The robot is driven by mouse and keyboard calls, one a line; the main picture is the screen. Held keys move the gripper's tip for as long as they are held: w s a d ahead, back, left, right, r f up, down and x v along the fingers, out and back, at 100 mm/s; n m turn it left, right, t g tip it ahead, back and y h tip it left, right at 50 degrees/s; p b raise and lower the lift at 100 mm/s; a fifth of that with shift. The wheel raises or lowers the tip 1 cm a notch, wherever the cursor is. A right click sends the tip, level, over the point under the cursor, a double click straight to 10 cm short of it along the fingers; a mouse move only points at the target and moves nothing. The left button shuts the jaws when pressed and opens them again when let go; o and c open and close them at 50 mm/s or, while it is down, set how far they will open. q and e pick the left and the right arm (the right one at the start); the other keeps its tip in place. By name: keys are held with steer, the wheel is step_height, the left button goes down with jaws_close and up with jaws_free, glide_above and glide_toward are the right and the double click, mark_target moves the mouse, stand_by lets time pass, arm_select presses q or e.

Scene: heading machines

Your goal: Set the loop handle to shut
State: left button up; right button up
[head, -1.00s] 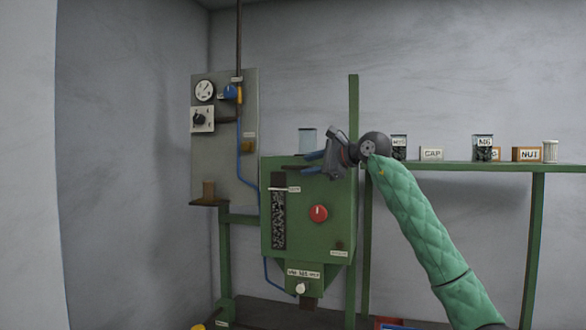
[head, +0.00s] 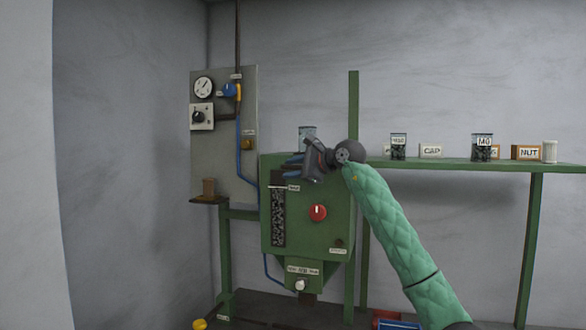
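I cannot say for certain which part is the loop handle. A blue valve part with a yellow piece (head: 231,91) sits on the pipe at the top of the grey panel (head: 222,160), under a small label. Its exact shape is too small to tell. My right gripper (head: 292,162) is in front of the top of the green machine box (head: 335,220), to the right of the panel and lower than the valve. Its blue-tipped fingers point left, look slightly apart and hold nothing visible. It touches no handle that I can see. My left gripper is not in view.
A gauge (head: 203,87) and a black dial (head: 198,117) are on the panel. The green box has a red knob (head: 317,212) and a white knob (head: 300,285). A green shelf (head: 450,163) with jars and labelled boxes is at right. The air before the panel is clear.

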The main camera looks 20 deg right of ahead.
jaws_close()
